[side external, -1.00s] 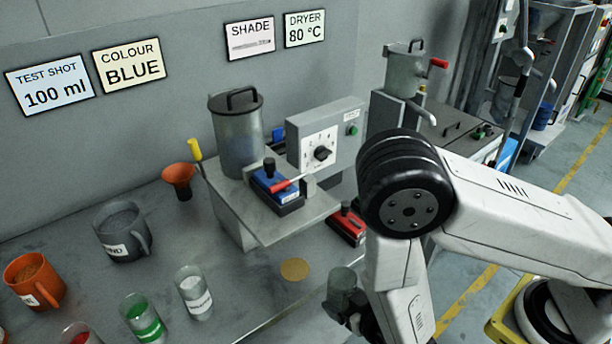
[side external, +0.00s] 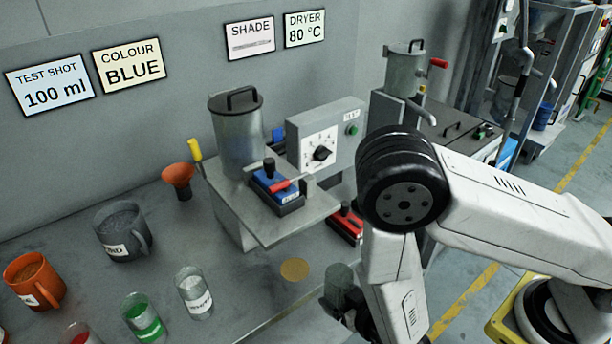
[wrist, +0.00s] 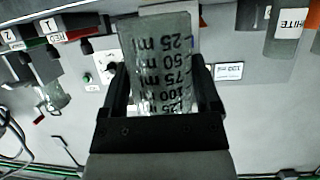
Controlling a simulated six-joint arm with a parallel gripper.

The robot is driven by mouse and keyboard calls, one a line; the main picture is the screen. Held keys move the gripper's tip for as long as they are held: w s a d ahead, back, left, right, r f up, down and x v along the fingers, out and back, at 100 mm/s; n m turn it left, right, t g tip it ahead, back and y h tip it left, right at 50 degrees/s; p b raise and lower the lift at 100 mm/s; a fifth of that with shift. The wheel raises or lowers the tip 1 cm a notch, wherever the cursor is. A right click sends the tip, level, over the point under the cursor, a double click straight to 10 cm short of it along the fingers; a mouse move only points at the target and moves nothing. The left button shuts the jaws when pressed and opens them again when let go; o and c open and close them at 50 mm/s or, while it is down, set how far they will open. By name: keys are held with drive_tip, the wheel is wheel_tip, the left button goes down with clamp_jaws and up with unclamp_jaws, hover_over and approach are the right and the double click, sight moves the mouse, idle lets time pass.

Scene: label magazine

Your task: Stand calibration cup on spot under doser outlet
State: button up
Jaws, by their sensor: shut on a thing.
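The clear calibration cup (wrist: 160,62) with ml marks is between the two fingers of my gripper (wrist: 163,95) in the wrist view, which is shut on it. In the side view the cup (side external: 341,279) looks dark and see-through, held by my gripper (side external: 345,310) near the table's front edge. The round tan spot (side external: 295,269) lies on the table, left of the cup and apart from it. The doser (side external: 238,135) stands behind the spot, with a blue slide unit (side external: 277,190) on its shelf. The doser outlet is not clearly visible.
A grey mug (side external: 122,232), an orange mug (side external: 34,280) and an orange funnel (side external: 178,177) stand further left. A red unit (side external: 346,222) lies behind the held cup.

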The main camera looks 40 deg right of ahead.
drive_tip(key=shift+w+f, duration=0.25)
drive_tip(key=shift+w, duration=2.2)
drive_tip(key=shift+w+f, duration=0.2)
drive_tip(key=shift+w, duration=2.3)
drive_tip(key=shift+w+f, duration=0.25)
drive_tip(key=shift+w, duration=2.2)
drive_tip(key=shift+f, duration=0.45)
drive_tip(key=o, duration=1)
drive_tip(key=shift+o, duration=0.2)
drive_tip(key=shift+s, duration=0.15)
drive_tip(key=v, duration=0.7)
drive_tip(key=shift+s, duration=0.3)
